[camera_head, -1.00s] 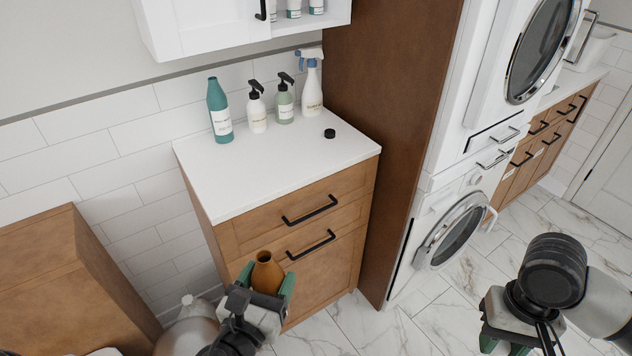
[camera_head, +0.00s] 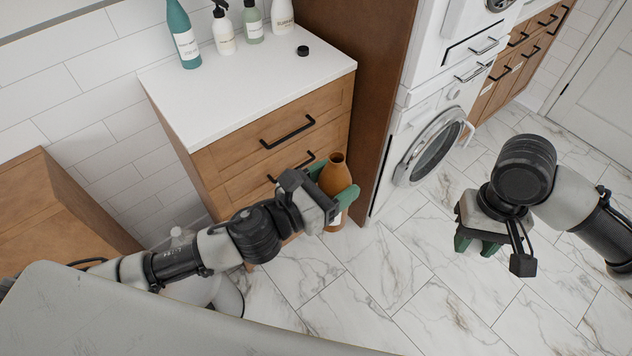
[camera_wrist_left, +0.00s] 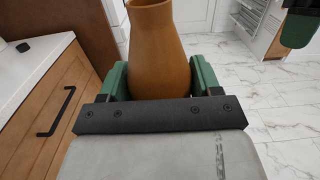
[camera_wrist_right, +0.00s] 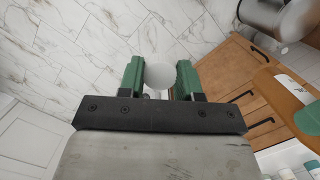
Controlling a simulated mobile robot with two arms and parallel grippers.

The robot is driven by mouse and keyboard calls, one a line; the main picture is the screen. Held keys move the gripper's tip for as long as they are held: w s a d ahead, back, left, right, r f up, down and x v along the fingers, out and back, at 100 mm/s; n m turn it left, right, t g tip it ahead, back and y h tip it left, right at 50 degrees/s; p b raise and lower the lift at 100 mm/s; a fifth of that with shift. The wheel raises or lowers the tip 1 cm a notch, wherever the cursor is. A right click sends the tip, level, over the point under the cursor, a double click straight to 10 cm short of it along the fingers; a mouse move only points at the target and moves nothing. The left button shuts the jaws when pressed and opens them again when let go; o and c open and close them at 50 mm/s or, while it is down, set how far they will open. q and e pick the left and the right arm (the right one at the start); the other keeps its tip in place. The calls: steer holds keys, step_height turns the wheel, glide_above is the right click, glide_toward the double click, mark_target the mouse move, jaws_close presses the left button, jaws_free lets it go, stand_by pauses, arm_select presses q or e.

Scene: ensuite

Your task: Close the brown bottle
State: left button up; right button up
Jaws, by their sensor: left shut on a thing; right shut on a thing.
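The brown bottle (camera_head: 334,178) is held upright off the counter, in front of the cabinet's right edge, its mouth open and uncapped. My left gripper (camera_head: 338,196) is shut around its body; the left wrist view shows the bottle (camera_wrist_left: 159,55) between the green fingers. A small black cap (camera_head: 303,50) lies on the white counter near its back right; it also shows in the left wrist view (camera_wrist_left: 23,47). My right gripper (camera_head: 478,244) is over the floor to the right, apart from bottle and cap. Its fingers are shut on a pale round thing (camera_wrist_right: 158,76) that I cannot identify.
The white counter (camera_head: 225,100) tops a wooden cabinet with black handles. A teal bottle (camera_head: 183,35), a white pump bottle (camera_head: 223,33) and other bottles stand along its back. A brown panel and the washer (camera_head: 435,155) stand to the right. The marble floor on the right is clear.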

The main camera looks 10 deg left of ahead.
stand_by(0.4)
steer(key=w+a+r+m, duration=0.1)
steer(key=w+a+r, duration=0.25)
steer(key=a, duration=0.35)
steer(key=w+a+r+m, duration=0.2)
steer(key=w+a+r, duration=0.1)
steer(key=a+r, duration=0.25)
step_height(320, 180, up, 7)
steer(key=m, duration=0.2)
glide_above(338, 158)
steer(key=shift+w+r+y, duration=0.1)
steer(key=shift+w+y, duration=0.1)
steer(key=shift+y, duration=0.2)
steer(key=shift+f, duration=2)
steer(key=shift+s, duration=0.1)
steer(key=shift+f, duration=0.9)
steer(key=shift+f, duration=0.6)
